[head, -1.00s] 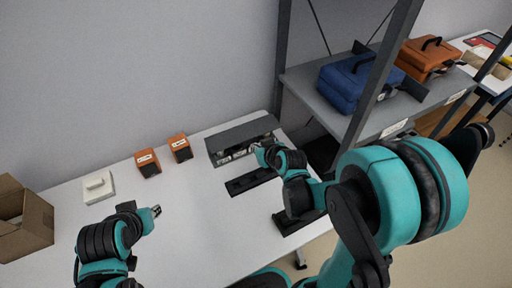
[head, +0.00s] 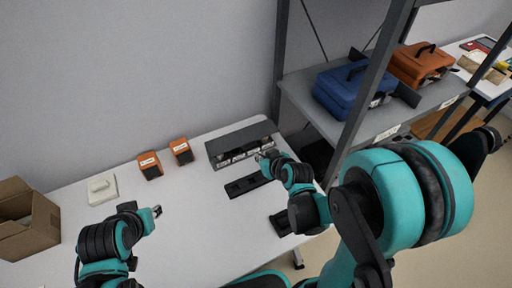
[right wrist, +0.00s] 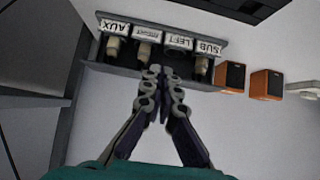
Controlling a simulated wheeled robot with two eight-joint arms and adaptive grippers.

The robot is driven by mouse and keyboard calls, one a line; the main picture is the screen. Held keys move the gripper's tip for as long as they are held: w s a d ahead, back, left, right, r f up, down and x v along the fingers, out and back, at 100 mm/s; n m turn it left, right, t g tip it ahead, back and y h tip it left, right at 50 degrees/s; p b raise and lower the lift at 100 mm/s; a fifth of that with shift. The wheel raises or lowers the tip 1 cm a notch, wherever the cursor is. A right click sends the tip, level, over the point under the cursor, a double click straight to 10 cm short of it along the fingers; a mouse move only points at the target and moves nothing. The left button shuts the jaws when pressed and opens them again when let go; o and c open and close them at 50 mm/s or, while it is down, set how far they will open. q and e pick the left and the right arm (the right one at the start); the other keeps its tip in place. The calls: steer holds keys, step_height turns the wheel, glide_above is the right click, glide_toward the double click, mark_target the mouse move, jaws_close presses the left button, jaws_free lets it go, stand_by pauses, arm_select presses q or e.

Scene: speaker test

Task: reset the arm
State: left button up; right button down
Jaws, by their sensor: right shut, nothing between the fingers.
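My right gripper (head: 264,156) is just in front of the dark grey box with labelled sockets (head: 245,148), over the white table (head: 200,220). In the right wrist view its fingers (right wrist: 160,78) are together and empty, pointing at the middle of the socket row. The labels there read AUX (right wrist: 115,27), LEFT (right wrist: 179,42) and SUB (right wrist: 208,48); another is hard to read. Pale plugs show beneath several labels. I cannot tell whether the fingertips touch the box. My left gripper (head: 156,211) is above the table at the left, away from objects; its jaws are too small to read.
Two orange speakers (head: 150,165) (head: 181,151) and a white block (head: 102,188) stand along the back. A cardboard box (head: 28,220) is at the left. Black flat holders (head: 248,185) lie before the socket box. A shelf at right holds blue (head: 352,88) and orange (head: 420,62) cases.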

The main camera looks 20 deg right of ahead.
steer(key=s, duration=0.1)
steer(key=s+f, duration=0.1)
steer(key=s, duration=0.1)
steer(key=s+d+f+b, duration=0.1)
steer(key=shift+s+f, duration=0.1)
steer(key=shift+s, duration=0.3)
steer(key=s+r+m+g+h, duration=0.2)
steer(key=s+r+g, duration=0.1)
steer(key=s+r, duration=0.7)
steer(key=shift+a, duration=0.1)
stand_by(0.6)
